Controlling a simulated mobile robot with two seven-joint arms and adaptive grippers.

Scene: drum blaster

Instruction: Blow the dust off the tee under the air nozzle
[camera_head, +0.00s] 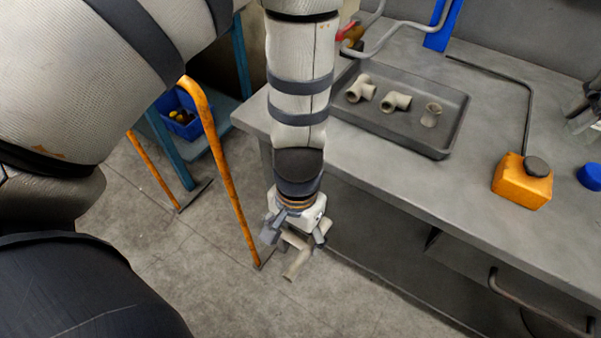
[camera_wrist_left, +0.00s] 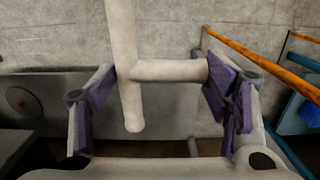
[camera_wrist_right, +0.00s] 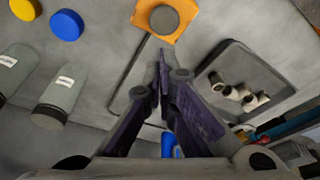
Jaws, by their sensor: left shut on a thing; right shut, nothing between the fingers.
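A beige pipe tee (camera_head: 294,266) is held in my left gripper (camera_head: 297,232), over the floor in front of the bench. In the left wrist view the tee (camera_wrist_left: 122,50) sits between the fingers (camera_wrist_left: 165,85), its side branch spanning them. Dust on it cannot be made out. My right gripper (camera_wrist_right: 166,72) is shut and empty above the bench; part of it shows at the right edge of the head view. An orange box with a dark round button (camera_head: 523,185) stands on the bench. I cannot clearly identify the air nozzle.
A grey tray (camera_head: 447,148) with three beige fittings sits on the bench (camera_head: 400,185). A thin bent dark tube (camera_head: 528,110) lies behind the orange box. An orange rail (camera_head: 225,165) stands left of my left gripper. Two bottles (camera_wrist_right: 60,100) stand left in the right wrist view.

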